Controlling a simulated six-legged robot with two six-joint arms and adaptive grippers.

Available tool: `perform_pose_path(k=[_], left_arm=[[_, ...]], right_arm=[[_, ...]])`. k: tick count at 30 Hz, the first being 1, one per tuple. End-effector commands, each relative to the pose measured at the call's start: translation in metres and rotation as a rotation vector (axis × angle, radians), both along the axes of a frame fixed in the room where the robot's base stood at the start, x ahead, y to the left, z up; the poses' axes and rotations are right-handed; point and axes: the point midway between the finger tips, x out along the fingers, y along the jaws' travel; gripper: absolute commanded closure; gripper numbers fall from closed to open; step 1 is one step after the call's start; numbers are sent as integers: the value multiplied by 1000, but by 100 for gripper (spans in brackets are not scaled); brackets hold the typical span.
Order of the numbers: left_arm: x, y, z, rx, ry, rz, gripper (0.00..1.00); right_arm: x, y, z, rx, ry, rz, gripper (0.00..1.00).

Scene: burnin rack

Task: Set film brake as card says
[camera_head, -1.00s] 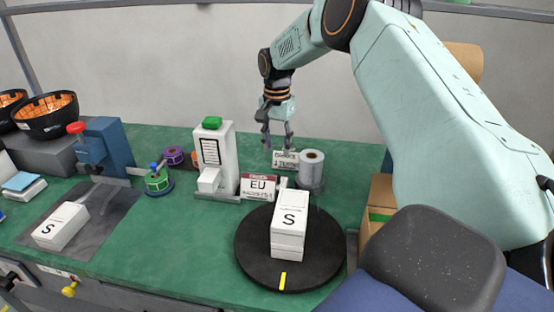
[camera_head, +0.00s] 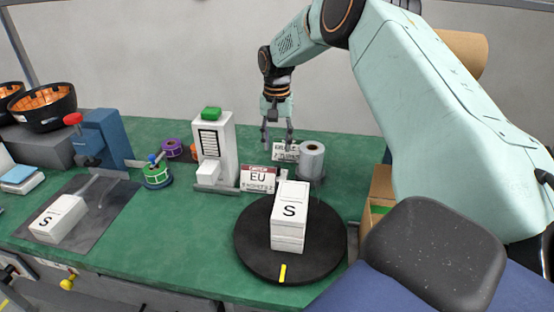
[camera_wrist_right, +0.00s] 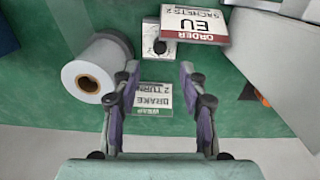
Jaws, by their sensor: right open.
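A grey film roll (camera_head: 311,158) stands upright at the back of the bench; it also shows in the wrist view (camera_wrist_right: 112,52). The brake card (camera_head: 286,153) stands behind and left of it; upside down in the wrist view (camera_wrist_right: 160,98), it reads "BRAKE 2 TURN", its end cut off by a finger. A small white block with a dark round knob (camera_wrist_right: 158,46) sits beside the roll; I cannot tell if it is the brake. My right gripper (camera_head: 277,143) is open and empty above the card area, left of the roll. Its fingers frame the card in the wrist view (camera_wrist_right: 159,72).
An EU order card (camera_head: 258,179) stands in front of the brake card. A white device with a green top (camera_head: 213,150) is left. A black turntable (camera_head: 255,262) with stacked white S boxes (camera_head: 290,212) is in front. A cardboard box (camera_head: 381,186) is right.

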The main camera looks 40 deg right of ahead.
Motion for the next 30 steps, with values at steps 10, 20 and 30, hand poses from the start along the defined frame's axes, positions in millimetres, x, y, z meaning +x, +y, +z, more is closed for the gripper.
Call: perform_pose_path(k=[10,20,30], left_arm=[[0,0,-7,0,0,0,57],[0,0,-11,0,0,0,57],[0,0,-10,0,0,0,57]], right_arm=[[-1,0,-51,0,3,3,57],[-1,0,-75,0,0,2,57],[0,0,-75,0,0,2,66]])
